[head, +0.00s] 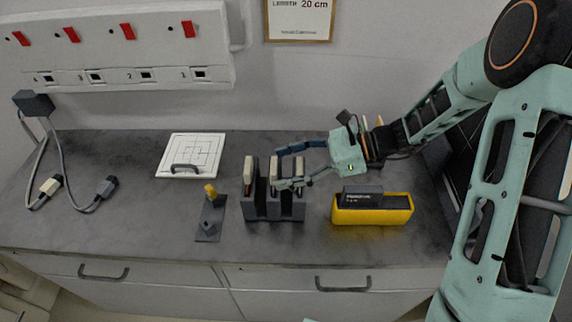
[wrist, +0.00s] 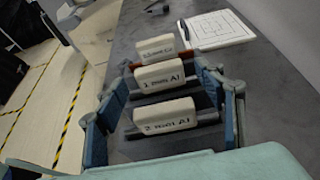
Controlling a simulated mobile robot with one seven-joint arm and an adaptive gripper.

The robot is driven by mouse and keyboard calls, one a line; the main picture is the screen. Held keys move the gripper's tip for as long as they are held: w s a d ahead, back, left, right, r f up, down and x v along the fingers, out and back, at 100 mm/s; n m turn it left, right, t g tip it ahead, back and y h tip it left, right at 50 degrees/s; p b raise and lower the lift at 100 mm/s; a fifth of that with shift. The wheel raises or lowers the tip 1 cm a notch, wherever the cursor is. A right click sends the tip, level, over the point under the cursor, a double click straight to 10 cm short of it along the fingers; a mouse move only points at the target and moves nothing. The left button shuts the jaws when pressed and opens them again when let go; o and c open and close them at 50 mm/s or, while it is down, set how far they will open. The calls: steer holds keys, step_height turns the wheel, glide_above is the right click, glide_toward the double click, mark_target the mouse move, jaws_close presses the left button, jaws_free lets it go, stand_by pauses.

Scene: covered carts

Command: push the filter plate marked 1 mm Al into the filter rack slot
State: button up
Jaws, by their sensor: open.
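The filter plate marked 1 mm Al (wrist: 158,76) is the middle of three pale-topped plates in the wrist view; it also shows in the head view (head: 273,168). The dark filter rack (head: 274,210) stands upright on the bench under the plates. My gripper (head: 279,170) reaches in from the right, open. In the wrist view my gripper's fingers (wrist: 160,88) lie on either side of the plates, tips near the ends of the 1 mm Al plate. I cannot tell whether they touch it. How deep the plate sits in its slot is hidden.
The plate marked 2 mm Al (wrist: 164,116) is nearer my palm; another plate (wrist: 154,47) is beyond. A yellow box (head: 372,215) stands right of the rack.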

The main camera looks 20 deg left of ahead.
steer(key=v, duration=1.2)
